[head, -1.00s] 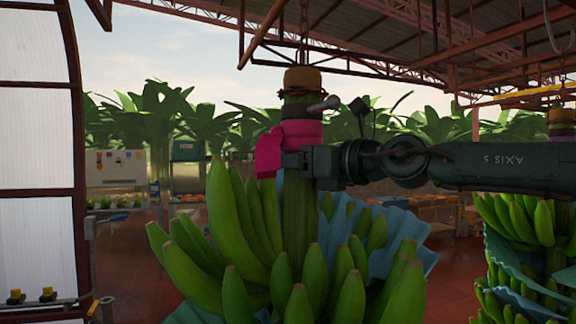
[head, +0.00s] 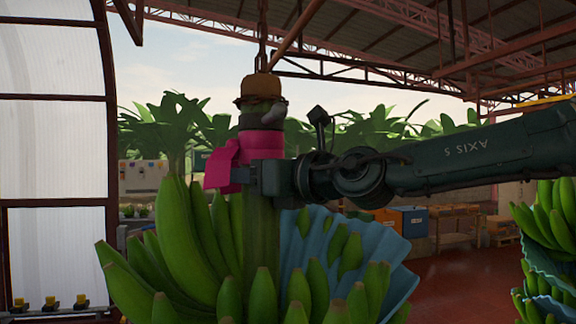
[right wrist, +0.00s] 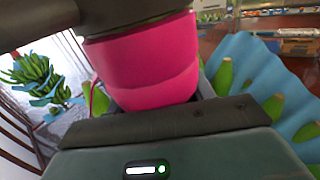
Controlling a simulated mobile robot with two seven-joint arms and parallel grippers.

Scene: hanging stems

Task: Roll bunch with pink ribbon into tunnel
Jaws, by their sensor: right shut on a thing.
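The banana bunch (head: 190,240) hangs by its thick green stem, with a pink ribbon (head: 222,165) wrapped near the top and a loose end at the left. The ribbon also fills the middle of the right wrist view (right wrist: 150,65). My right gripper (head: 255,178) reaches in from the right and is shut on the stem just below the ribbon. A brown cap (head: 262,88) and a hanger rod sit above the stem. A wavy blue sheet (head: 330,260) lies among the bananas. My left gripper is not in view. I cannot make out the tunnel for certain.
A white-panelled curved structure (head: 55,150) with a dark red frame stands at the left. Another bunch with blue sheets (head: 548,235) hangs at the right edge. Crates and pallets (head: 455,215) stand behind. Red floor shows at the right.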

